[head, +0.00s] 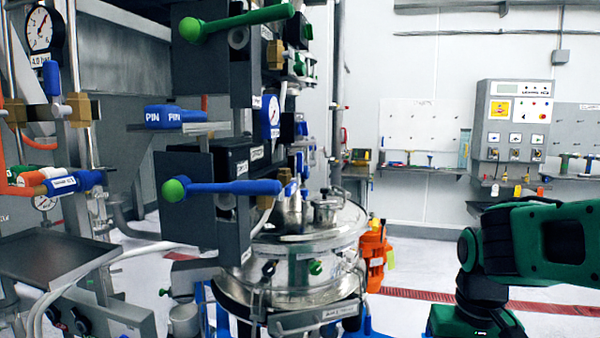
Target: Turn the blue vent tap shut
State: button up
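Several blue handles show in the head view, and I cannot tell by label which is the vent tap. A blue upright tap handle (52,78) sits on a brass valve (76,110) at the far left, below a round gauge. A labelled blue handle (78,182) lies sideways below it, beside orange hoses. A long blue lever (235,187) with a green hub lies level across the grey box in the middle. Small blue handles (291,188) stand near the vessel top. My green and black arm is at the right, apart from all of these; my gripper does not show.
A steel vessel (300,270) stands in the middle. A green lever (245,20) projects above it. A grey tray (45,262) and white hoses (110,255) are at lower left. A control box (513,120) hangs on the back wall. Open floor lies right of the vessel.

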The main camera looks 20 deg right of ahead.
aim_at(300, 155)
jog(key=u, duration=1.75)
jog(key=k, duration=1.25)
jog(key=z, duration=1.65)
jog(key=i, duration=1)
